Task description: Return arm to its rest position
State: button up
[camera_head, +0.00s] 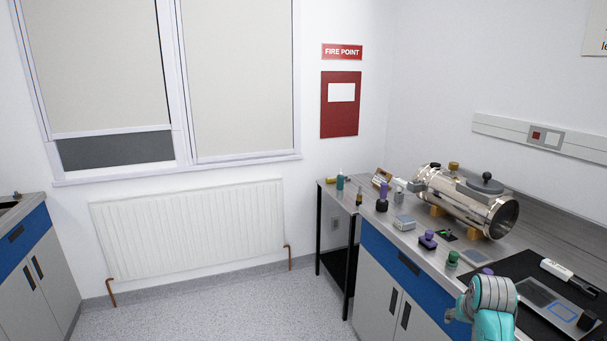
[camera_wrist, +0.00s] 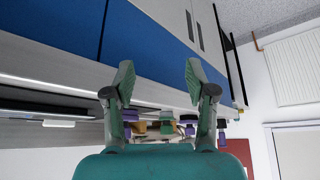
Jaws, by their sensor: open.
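My arm, turquoise with a grey joint, shows at the bottom right of the head view, in front of the right-hand bench. My gripper (camera_wrist: 159,82) shows in the wrist view with its two green fingers spread apart and nothing between them. The wrist view is upside down, with the bench's blue drawer fronts at the top. The fingers point along the bench front. The gripper's fingertips cannot be made out in the head view.
A radiator (camera_head: 190,230) stands under the window. The floor (camera_head: 215,308) is clear.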

jog(key=s+a+f+n+t, duration=0.1)
jog(key=s+a+f+t, duration=0.1)
jog(key=s+a+f, duration=0.55)
jog(key=s+a+f+n+t, duration=0.1)
jog(key=s+a+f, duration=0.4)
jog(key=s+f, duration=0.55)
jog(key=s+a+f+t, duration=0.1)
jog(key=s+a+t, duration=0.35)
jog(key=s, duration=1.35)
jog(key=s+a+r+n+t+y, duration=0.1)
jog(key=s+a+r, duration=0.2)
jog(key=s+r, duration=0.5)
jog(key=s+a+r+n+y, duration=0.1)
jog(key=s+a+r, duration=0.2)
jog(key=s+r, duration=0.6)
jog(key=s, duration=0.3)
jog(key=shift+r+t, duration=0.2)
jog(key=shift+t, duration=0.15)
